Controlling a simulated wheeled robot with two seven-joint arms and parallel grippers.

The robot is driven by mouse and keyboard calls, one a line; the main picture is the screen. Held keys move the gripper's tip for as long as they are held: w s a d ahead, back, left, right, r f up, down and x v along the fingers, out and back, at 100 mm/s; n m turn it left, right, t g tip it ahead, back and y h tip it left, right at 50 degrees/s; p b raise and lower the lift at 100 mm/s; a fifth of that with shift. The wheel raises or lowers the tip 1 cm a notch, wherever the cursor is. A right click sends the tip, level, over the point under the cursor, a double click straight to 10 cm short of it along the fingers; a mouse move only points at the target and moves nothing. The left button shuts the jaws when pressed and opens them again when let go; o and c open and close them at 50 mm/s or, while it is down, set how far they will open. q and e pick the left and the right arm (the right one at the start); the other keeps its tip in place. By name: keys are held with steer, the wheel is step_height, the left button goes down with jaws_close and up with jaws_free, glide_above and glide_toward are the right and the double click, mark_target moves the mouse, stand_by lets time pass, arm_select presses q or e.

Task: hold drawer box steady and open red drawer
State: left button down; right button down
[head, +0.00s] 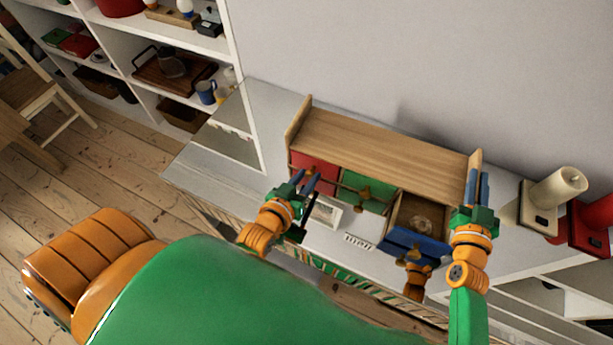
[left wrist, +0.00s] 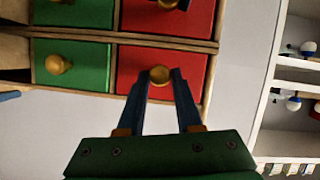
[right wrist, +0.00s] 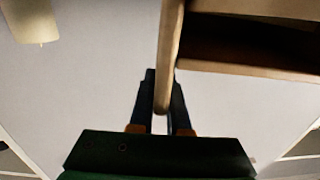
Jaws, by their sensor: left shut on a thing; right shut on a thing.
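The wooden drawer box (head: 385,143) stands on a pale shiny top against the wall. Its red drawer (head: 313,172) is at the left and looks closed; it fills much of the left wrist view (left wrist: 190,85). My left gripper (head: 306,184) is shut on the red drawer's brass knob (left wrist: 160,75). The green drawer (head: 365,192) in the middle looks closed. The blue drawer (head: 415,246) at the right is pulled out. My right gripper (head: 477,188) is shut on the box's right side panel (right wrist: 169,60). The gripped knob is hidden in the head view.
A cream object (head: 553,195) and a red object (head: 590,225) stand right of the box. A white card (head: 324,214) and a small label (head: 358,241) show in front. Shelves (head: 165,70) with household things stand at the left. The left wrist view holds a mirrored-looking second drawer row.

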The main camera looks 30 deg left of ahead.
arm_select(q)
steer(key=shift+s, duration=0.1)
steer(key=s, duration=0.9)
steer(key=shift+d, duration=0.25)
steer(key=c, duration=0.6)
jaws_free()
steer(key=v, duration=0.7)
steer(key=shift+s+r, duration=0.1)
steer(key=shift+s, duration=0.2)
